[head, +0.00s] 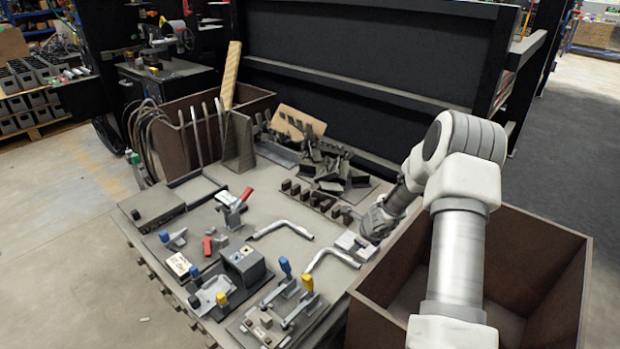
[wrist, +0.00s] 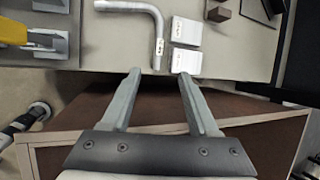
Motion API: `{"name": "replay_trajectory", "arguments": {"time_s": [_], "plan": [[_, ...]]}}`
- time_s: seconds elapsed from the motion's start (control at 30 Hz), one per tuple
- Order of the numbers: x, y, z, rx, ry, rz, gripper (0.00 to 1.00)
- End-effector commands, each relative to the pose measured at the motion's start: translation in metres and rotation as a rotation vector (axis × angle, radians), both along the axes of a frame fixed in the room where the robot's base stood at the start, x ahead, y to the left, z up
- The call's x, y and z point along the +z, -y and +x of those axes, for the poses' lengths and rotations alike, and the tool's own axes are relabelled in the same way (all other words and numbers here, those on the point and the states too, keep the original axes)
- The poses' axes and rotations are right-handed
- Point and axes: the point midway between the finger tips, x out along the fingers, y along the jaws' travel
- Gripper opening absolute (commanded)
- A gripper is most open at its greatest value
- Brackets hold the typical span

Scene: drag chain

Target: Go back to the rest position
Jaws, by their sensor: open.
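My gripper (wrist: 159,72) is open in the wrist view, with its two fingers spread and nothing between them. It is over the table's edge and the brown box, near the end of a bent metal tube (wrist: 156,30) and two small white blocks (wrist: 187,45). In the head view my arm reaches over the brown box at the right and bends down to the table's right side. The fingertips are hard to make out there. The bent tube (head: 330,252) and the white blocks (head: 350,243) lie just left of and below my wrist.
A large open brown box (head: 545,235) stands against the table's right side, under my arm. The table (head: 265,205) holds clamps with blue, red and yellow handles, another bent tube (head: 283,228) and dark brackets (head: 335,165). A black partition (head: 375,60) stands behind.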

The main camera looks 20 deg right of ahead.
Motion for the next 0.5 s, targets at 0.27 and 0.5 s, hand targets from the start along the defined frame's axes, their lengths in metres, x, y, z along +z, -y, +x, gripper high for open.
{"name": "replay_trajectory", "arguments": {"time_s": [0.27,0.5], "plan": [[0.042,-0.019,0.008,0.149,0.037,-0.057,0.60],[0.126,-0.066,0.006,0.486,0.097,-0.194,0.60]]}}
